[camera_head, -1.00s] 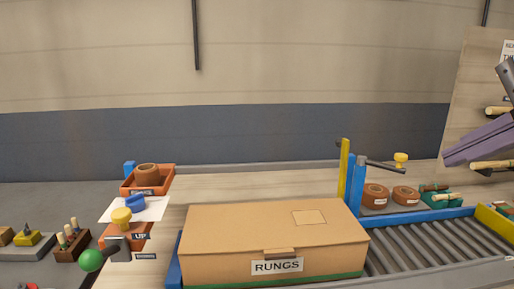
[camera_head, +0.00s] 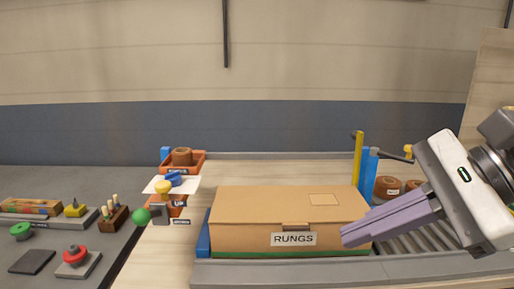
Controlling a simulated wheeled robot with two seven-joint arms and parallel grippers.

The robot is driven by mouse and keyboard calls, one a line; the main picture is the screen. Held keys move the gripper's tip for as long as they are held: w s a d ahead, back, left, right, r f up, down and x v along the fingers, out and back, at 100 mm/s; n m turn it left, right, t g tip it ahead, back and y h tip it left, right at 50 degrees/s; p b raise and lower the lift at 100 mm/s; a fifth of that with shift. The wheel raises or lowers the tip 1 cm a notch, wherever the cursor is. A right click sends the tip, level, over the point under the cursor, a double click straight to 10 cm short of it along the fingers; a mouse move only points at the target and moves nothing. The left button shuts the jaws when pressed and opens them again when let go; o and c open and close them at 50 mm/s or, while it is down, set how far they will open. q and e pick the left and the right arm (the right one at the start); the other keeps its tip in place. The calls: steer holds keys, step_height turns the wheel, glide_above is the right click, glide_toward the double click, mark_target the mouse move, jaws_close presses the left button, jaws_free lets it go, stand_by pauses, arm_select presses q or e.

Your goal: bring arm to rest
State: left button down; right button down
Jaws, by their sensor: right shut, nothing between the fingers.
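My right gripper (camera_head: 350,236) comes in from the right, its purple fingers pressed together with nothing between them. The fingertips point left and show in front of the right end of a closed cardboard box (camera_head: 255,205) labelled RUNGS. I cannot tell whether they touch the box. The white gripper body hides part of the roller conveyor (camera_head: 400,240). My left gripper is not in view.
A blue and yellow post (camera_head: 358,160) stands behind the box's right end, with brown round pieces (camera_head: 387,187) beside it. Orange trays (camera_head: 198,160) stand left of the box. A red button (camera_head: 75,253) and a wooden peg block (camera_head: 113,217) sit farther left.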

steer(key=s+a+m+g+y, duration=0.2)
steer(key=a+m+g+y, duration=0.1)
steer(key=a+m+y, duration=0.8)
steer(key=w+d+f+m+t+h, duration=0.4)
steer(key=f+m+t, duration=0.25)
steer(key=m, duration=0.35)
steer(key=w+d+f+m+t+h, duration=0.3)
steer(key=f+m+t, duration=0.3)
steer(key=m, duration=0.4)
steer(key=w+d+f+m+t+h, duration=0.45)
steer(key=f+m, duration=0.25)
steer(key=m, duration=0.3)
steer(key=s+d+f+m+g+h, duration=0.1)
steer(key=s+f+m+g+h, duration=0.3)
steer(key=f, duration=0.7)
steer(key=s+d+f+m+g+h, duration=0.15)
steer(key=s+f+m, duration=0.45)
steer(key=f, duration=0.6)
steer(key=s+f+m+g, duration=0.2)
steer(key=s+f+g, duration=0.2)
steer(key=s+f, duration=0.5)
steer(key=s, duration=0.2)
steer(key=shift+s+a+f, duration=0.3)
steer(key=shift+s+a, duration=0.05)
